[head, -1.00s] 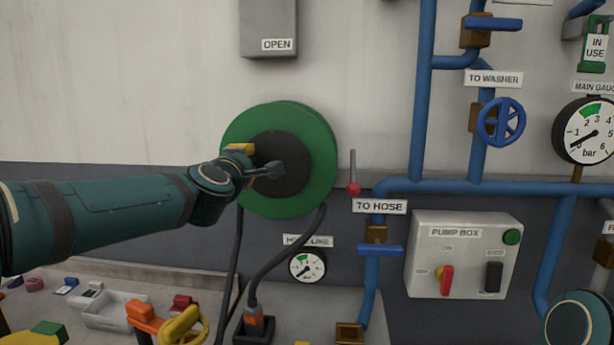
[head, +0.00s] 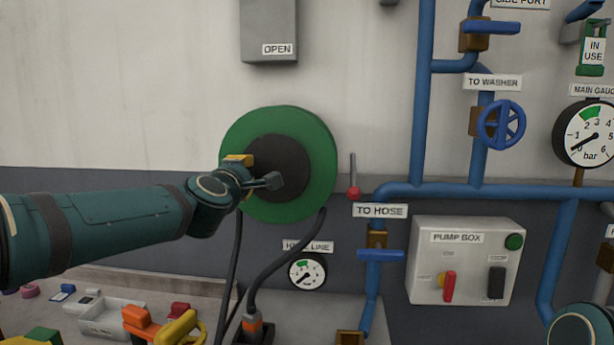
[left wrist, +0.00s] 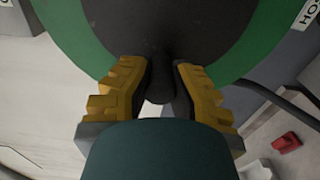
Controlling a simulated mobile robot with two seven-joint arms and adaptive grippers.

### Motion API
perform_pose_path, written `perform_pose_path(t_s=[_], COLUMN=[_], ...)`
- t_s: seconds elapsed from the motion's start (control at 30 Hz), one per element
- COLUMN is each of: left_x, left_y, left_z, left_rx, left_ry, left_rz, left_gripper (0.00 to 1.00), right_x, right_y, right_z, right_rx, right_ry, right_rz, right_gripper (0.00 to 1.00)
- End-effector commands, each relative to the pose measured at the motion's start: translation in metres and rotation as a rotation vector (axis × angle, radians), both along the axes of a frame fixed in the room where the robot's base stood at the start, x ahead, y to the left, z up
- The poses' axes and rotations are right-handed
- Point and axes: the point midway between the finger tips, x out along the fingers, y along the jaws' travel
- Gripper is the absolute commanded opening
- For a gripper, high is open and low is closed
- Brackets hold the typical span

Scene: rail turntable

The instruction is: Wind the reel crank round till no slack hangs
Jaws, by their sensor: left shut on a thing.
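The green hose reel (head: 322,165) with a dark hub is mounted on the wall in the head view. Its green rim (left wrist: 62,28) also shows in the left wrist view. My left gripper (head: 268,182) is at the left side of the hub. In the left wrist view its yellow-padded fingers (left wrist: 162,88) are shut on the dark crank knob (left wrist: 161,88). The black hose (head: 279,261) hangs below the reel in two strands, one curving down to an orange-collared plug (head: 252,328). My right gripper is not seen.
A red-knobbed lever (head: 353,191) is just right of the reel. Blue pipes (head: 420,120) and the pump box (head: 463,262) stand farther right. The hose line gauge (head: 306,272) is below. A tray (head: 105,319) and loose parts lie at the lower left.

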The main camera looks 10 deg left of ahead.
Motion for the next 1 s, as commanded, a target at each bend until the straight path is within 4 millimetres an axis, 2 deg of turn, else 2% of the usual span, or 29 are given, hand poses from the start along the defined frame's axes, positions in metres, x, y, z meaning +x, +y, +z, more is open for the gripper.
perform_pose_path(t_s=[0.33, 0.73, 1.0], left_x=[0.000, 0.000, 0.000], left_y=[-0.002, -0.003, -0.008], left_z=[-0.016, -0.017, -0.029], left_rx=[0.001, 0.001, 0.002], left_ry=[0.003, 0.003, 0.003], left_rz=[-0.002, -0.002, -0.003], left_gripper=[0.00, 0.00, 0.00], right_x=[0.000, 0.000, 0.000], right_y=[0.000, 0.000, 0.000], right_z=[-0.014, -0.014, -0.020], right_rx=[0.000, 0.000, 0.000], right_ry=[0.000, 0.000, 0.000], right_rz=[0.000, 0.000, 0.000], right_gripper=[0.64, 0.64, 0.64])
